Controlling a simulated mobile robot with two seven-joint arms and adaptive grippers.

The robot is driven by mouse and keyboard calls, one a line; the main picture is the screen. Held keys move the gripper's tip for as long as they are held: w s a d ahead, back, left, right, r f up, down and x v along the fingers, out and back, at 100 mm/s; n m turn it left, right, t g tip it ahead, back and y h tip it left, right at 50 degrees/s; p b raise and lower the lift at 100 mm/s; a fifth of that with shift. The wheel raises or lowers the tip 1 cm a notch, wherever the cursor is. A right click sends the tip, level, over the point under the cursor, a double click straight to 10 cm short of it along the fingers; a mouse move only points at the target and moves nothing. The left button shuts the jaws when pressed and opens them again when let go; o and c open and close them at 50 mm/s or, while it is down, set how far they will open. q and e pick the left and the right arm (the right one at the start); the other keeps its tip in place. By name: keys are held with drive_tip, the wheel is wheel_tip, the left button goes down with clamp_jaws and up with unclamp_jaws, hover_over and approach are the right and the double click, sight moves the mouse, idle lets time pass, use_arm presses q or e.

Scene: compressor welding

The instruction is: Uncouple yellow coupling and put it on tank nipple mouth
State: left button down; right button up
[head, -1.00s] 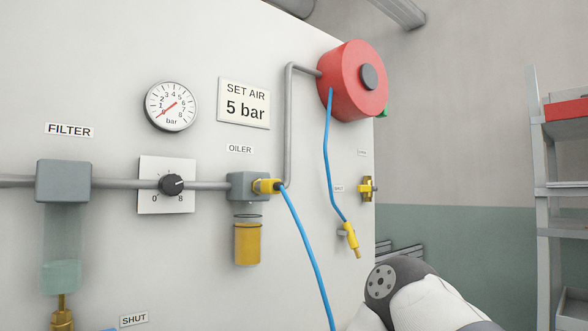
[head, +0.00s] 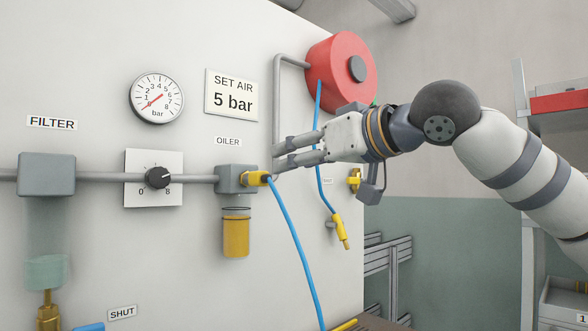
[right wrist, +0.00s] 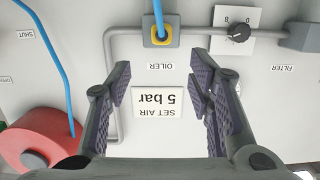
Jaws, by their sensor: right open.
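A yellow coupling (head: 257,178) sits on the right side of the grey oiler (head: 235,179), with a blue hose (head: 295,240) running down from it. In the right wrist view the yellow coupling (right wrist: 161,41) appears beyond the gap between my fingers. My right gripper (head: 277,154) is open and empty, in front of the panel, just above and to the right of the coupling in the head view, apart from it. A second yellow coupling (head: 341,230) hangs on the end of another blue hose. I cannot make out the tank nipple mouth. My left gripper is out of view.
A red reel (head: 335,72) juts from the panel's upper right, close to my right wrist. A grey pipe (head: 276,95) runs down behind my fingers. A yellow fitting (head: 355,180) sits near the panel's right edge. Shelving (head: 570,112) stands at far right.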

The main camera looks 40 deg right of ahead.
sight(258, 173)
drive_tip(key=w, duration=0.3)
drive_tip(key=w+f, duration=0.1)
drive_tip(key=w, duration=0.3)
drive_tip(key=w+a+f, duration=0.1)
drive_tip(key=w, duration=0.3)
drive_tip(key=shift+f+b, duration=0.2)
drive_tip(key=shift+b, duration=0.15)
drive_tip(key=shift+w+r, duration=0.15)
drive_tip(key=shift+w, duration=0.35)
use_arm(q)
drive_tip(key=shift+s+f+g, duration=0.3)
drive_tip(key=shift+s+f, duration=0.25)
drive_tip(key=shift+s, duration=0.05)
use_arm(e)
drive_tip(key=shift+s, duration=0.1)
drive_tip(key=c, duration=1.1)
clamp_jaws()
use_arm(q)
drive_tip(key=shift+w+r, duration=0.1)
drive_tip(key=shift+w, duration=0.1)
use_arm(e)
drive_tip(key=shift+s+a, duration=0.1)
